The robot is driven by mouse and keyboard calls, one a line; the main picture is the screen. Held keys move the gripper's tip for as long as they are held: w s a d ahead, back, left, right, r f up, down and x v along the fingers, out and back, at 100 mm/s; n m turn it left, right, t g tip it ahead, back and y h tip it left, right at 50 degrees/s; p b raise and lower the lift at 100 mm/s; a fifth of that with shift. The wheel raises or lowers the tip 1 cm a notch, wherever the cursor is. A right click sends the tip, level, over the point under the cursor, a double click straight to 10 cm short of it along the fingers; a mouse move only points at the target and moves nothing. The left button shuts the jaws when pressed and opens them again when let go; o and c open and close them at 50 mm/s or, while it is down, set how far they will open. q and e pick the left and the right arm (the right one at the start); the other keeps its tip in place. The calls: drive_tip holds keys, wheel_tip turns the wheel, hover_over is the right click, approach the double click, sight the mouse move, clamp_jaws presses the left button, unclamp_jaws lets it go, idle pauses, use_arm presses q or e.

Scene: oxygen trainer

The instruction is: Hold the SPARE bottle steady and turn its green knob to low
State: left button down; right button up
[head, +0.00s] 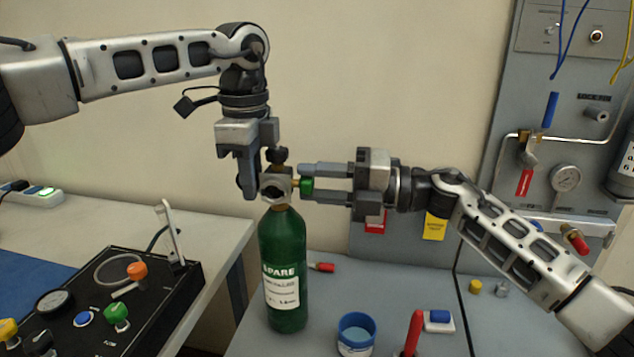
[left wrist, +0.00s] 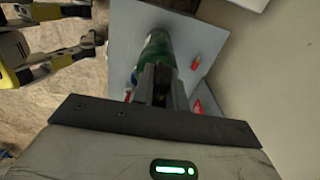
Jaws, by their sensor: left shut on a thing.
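The green SPARE bottle (head: 285,255) stands upright on the grey table, its label facing me. My left gripper (head: 262,180) comes down from above and is shut on the valve at the bottle's top. The green knob (head: 307,186) sticks out from the right side of the valve. My right gripper (head: 312,184) comes in level from the right, one finger above and one below the knob. Whether these fingers press on it I cannot tell. In the left wrist view the bottle (left wrist: 155,47) shows beyond my left gripper's fingers (left wrist: 158,80). The knob's setting cannot be read.
A blue cup (head: 356,334), a red upright handle (head: 413,334) and a small red-tipped item (head: 322,267) are near the bottle. A black control box (head: 100,305) with knobs stands on the left table. A grey panel (head: 570,95) with a gauge and valves rises at the right.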

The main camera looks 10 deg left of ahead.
drive_tip(key=shift+o, duration=0.9)
drive_tip(key=d, duration=1.2)
drive_tip(key=shift+s, duration=0.2)
use_arm(q)
drive_tip(key=c, duration=1.3)
unclamp_jaws()
